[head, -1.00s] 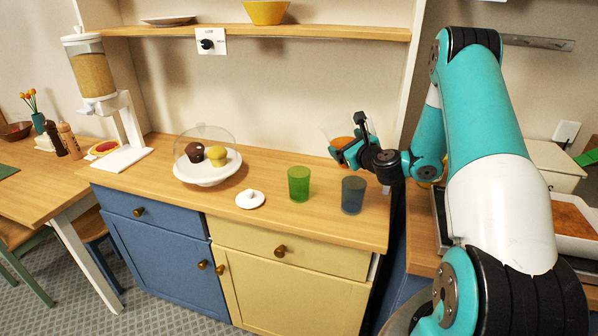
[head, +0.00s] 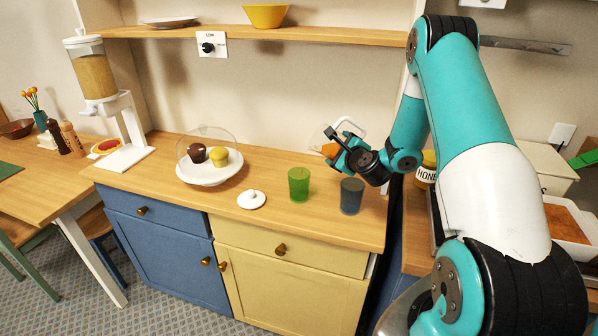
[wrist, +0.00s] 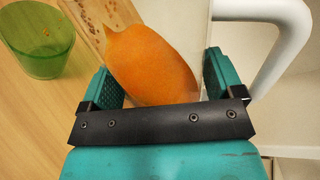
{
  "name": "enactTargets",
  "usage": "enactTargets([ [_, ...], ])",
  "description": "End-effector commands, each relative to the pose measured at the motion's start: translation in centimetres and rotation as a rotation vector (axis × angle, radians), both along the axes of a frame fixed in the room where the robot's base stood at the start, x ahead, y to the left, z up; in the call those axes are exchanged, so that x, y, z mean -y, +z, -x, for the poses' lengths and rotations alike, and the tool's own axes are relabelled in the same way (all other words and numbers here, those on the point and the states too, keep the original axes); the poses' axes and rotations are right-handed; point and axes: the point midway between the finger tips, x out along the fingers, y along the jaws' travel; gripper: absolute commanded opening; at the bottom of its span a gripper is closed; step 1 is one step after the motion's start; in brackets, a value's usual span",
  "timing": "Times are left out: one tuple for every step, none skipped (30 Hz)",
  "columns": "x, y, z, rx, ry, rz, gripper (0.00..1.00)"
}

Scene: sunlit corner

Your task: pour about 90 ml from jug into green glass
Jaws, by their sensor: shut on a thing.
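The jug (head: 328,150) is clear, with orange contents and a white handle (head: 345,123). In the wrist view its orange contents (wrist: 150,65) sit between the two fingers. My gripper (head: 343,158) is shut on the jug and holds it above the counter, up and right of the green glass. The jug looks tilted to the left, with its handle raised. The green glass (head: 299,184) stands upright on the counter; it also shows at the left of the wrist view (wrist: 35,45), with a small orange-brown speck inside. No stream is clearly visible. The jug's rim is hard to make out.
A blue-grey glass (head: 351,196) stands close right of the green glass, below my gripper. A white lid (head: 251,199) lies to the left. A cake plate (head: 208,176) with two muffins is farther left. A honey jar (head: 426,170) stands right of my gripper.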

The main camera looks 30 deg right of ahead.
Motion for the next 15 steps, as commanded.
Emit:
enactTargets([
  [0.03, 0.22, -0.05, -0.001, 0.0, 0.009, 0.44],
  [0.04, 0.2, -0.04, -0.004, 0.0, 0.015, 0.44],
  [0.04, 0.2, -0.04, -0.008, -0.001, 0.022, 0.44],
  [0.04, 0.2, -0.04, -0.009, -0.001, 0.025, 0.44],
  [0.03, 0.19, -0.05, -0.011, -0.001, 0.028, 0.44],
  [0.03, 0.19, -0.05, -0.013, -0.002, 0.033, 0.44],
  [0.03, 0.19, -0.05, -0.014, -0.002, 0.036, 0.44],
  [0.02, 0.18, -0.05, -0.016, -0.001, 0.04, 0.44],
  [0.03, 0.17, -0.05, -0.018, -0.001, 0.045, 0.44],
  [0.02, 0.16, -0.05, -0.021, -0.001, 0.048, 0.44],
  [0.02, 0.16, -0.06, -0.023, -0.001, 0.052, 0.44],
  [0.01, 0.17, -0.05, -0.025, -0.001, 0.056, 0.44],
  [0.01, 0.18, -0.06, -0.027, -0.001, 0.06, 0.44],
  [0.0, 0.17, -0.07, -0.029, 0.0, 0.064, 0.44],
  [-0.02, 0.18, -0.08, -0.031, -0.001, 0.069, 0.44],
])
